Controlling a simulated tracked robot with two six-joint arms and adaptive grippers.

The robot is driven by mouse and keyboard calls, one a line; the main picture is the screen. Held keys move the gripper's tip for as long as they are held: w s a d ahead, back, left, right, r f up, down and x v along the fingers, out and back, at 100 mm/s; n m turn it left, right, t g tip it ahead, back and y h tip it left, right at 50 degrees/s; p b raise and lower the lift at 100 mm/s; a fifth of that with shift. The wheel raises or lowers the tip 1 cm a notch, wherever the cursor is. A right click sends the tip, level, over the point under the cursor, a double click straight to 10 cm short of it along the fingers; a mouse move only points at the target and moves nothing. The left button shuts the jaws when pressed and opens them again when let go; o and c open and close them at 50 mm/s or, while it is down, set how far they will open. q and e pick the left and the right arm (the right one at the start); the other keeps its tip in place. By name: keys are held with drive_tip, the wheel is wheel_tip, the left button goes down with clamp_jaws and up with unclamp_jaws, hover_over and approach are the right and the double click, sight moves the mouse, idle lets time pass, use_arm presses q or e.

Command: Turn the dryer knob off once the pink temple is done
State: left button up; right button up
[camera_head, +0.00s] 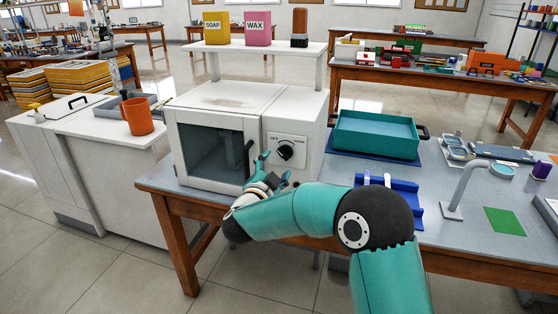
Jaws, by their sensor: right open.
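The white dryer (225,98) stands on the table with its dark glass door (208,150) closed. Its black round knob (286,150) sits on a white dial plate on the right part of the front; the dial's small lettering is too fine to read surely. My right gripper (274,167) is open, with teal fingers, just in front of the dryer, below and left of the knob, beside the black door handle (248,151). I cannot tell if a finger touches the knob. I do not see a pink temple; the dryer's inside is too dark to make out. My left gripper is out of view.
A shelf (255,48) above the dryer holds a yellow SOAP box, a pink WAX box and a brown-orange bottle. A teal tray (376,134) stands right of the dryer. A blue fixture (402,190) is beside my right arm. An orange cup (138,116) stands on the left counter.

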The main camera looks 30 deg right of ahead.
drive_tip(key=v, duration=0.6)
drive_tip(key=shift+s+a, duration=0.25)
drive_tip(key=shift+a, duration=0.1)
